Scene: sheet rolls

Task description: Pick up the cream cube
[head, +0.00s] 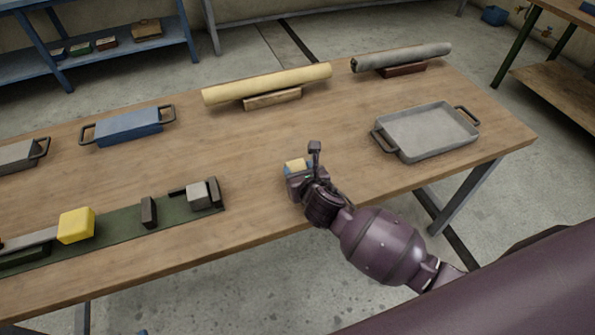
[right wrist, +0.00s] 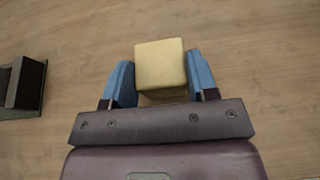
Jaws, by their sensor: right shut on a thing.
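The cream cube (right wrist: 161,63) sits between the two blue fingers of my right gripper (right wrist: 160,80) in the right wrist view, and the fingers are shut on it. In the head view the cube (head: 296,165) shows just past my right gripper (head: 298,169), over the table near its front edge. The gripper body hides the cube's lower part there, so I cannot tell whether it touches the table. My left gripper is not in view.
On the wooden table (head: 250,140), a grey tray (head: 430,132) stands right and a blue tray (head: 128,127) left. A cream roll (head: 268,84) and a grey roll (head: 402,56) rest at the back. A green mat (head: 110,230) with a yellow block (head: 76,225) lies at left front.

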